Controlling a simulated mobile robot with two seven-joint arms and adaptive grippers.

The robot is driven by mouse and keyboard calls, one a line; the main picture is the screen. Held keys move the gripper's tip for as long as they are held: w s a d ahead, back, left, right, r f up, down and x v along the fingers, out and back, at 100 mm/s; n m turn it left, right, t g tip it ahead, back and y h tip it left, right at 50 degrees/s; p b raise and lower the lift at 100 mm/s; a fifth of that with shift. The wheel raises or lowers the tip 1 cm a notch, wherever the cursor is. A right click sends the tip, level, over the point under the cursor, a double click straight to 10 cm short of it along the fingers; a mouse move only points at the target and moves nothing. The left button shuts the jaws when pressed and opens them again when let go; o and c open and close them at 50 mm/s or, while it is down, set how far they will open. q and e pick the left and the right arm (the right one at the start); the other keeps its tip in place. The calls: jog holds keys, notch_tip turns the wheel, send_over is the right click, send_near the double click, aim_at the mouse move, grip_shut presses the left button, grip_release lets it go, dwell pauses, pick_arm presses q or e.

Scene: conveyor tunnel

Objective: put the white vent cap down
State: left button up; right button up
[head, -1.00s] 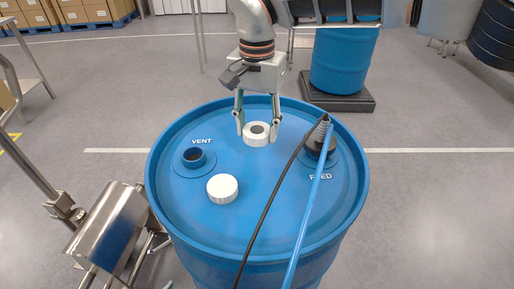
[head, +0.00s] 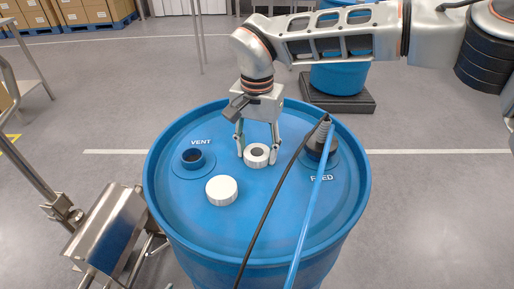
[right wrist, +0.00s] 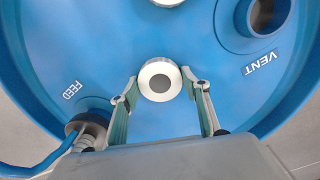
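The white vent cap (head: 257,155), a short white cylinder with a dark round centre on top, is between the fingertips of my right gripper (head: 258,153). The fingers close on it from both sides, over the middle of the blue drum lid (head: 245,215). In the right wrist view the cap (right wrist: 145,77) sits between the fingertips (right wrist: 160,76). It is at or very near the lid; I cannot tell whether it touches. The open vent port (head: 193,157) is to its left, beside the word VENT. My left gripper is not in view.
A plain white cap (head: 221,190) lies on the lid, nearer the front. The feed fitting (head: 322,140), with a black cable and a blue hose (head: 308,217) crossing the lid, stands at right. Bare lid lies between the caps and the hoses. A steel box (head: 107,230) stands left of the drum.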

aim_at(257, 152)
jog(key=shift+o, duration=1)
jog(key=shift+r, duration=0.1)
notch_tip(257, 152, up, 12)
jog(key=p, duration=0.1)
